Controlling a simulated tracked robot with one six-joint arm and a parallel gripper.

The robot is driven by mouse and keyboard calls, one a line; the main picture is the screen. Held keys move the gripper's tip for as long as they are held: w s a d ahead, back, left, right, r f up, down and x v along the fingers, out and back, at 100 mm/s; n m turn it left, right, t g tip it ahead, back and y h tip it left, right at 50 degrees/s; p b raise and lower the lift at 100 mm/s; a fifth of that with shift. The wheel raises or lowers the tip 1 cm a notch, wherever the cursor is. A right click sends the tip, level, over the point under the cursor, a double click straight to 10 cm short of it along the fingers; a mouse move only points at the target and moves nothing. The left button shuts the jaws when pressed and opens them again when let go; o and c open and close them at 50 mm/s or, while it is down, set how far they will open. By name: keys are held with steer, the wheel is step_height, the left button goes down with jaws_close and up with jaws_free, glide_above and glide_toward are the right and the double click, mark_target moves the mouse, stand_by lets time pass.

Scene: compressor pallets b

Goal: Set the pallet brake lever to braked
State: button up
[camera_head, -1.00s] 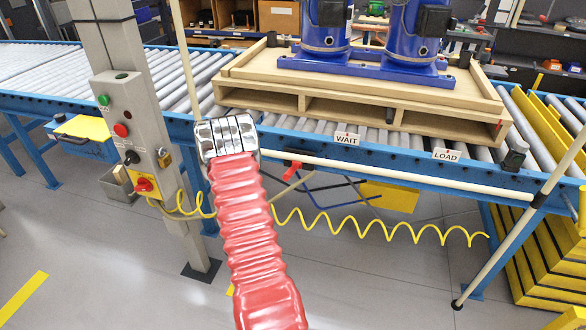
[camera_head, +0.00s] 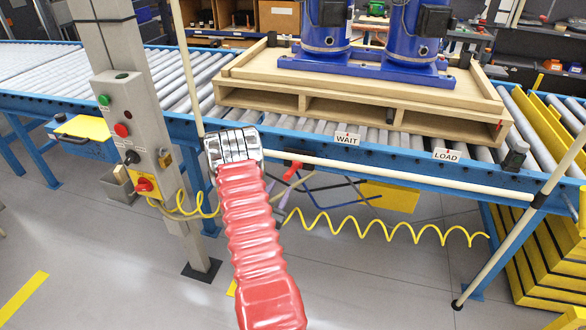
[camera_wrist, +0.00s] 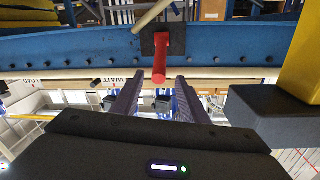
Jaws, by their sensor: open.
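The red lever (camera_head: 293,165) sits on the front blue rail of the roller conveyor, left of the WAIT sign (camera_head: 347,139). In the wrist view the lever (camera_wrist: 160,58) stands out from a dark plate on the blue rail and points toward my gripper. My gripper (camera_wrist: 157,84) is open and empty. Its two fingers straddle the lever's line in the picture, with the lever's end between and beyond the fingertips. I cannot tell the exact gap. In the head view most of my gripper is hidden behind my red-sleeved arm.
A wooden pallet (camera_head: 448,118) with blue compressors (camera_head: 325,24) rests on the rollers. A LOAD sign (camera_head: 446,155) is on the rail. A cream bar (camera_head: 400,178) runs along the rail front. A control post (camera_head: 133,125) with a coiled yellow cable (camera_head: 385,232) stands left.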

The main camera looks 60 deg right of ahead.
mark_target(293, 168)
steer(key=d, duration=0.9)
steer(key=w+d, duration=0.1)
steer(key=d, duration=0.3)
steer(key=shift+w+d, duration=0.1)
steer(key=shift+d, duration=0.3)
jaws_close()
steer(key=shift+w+d, duration=0.1)
stand_by(0.4)
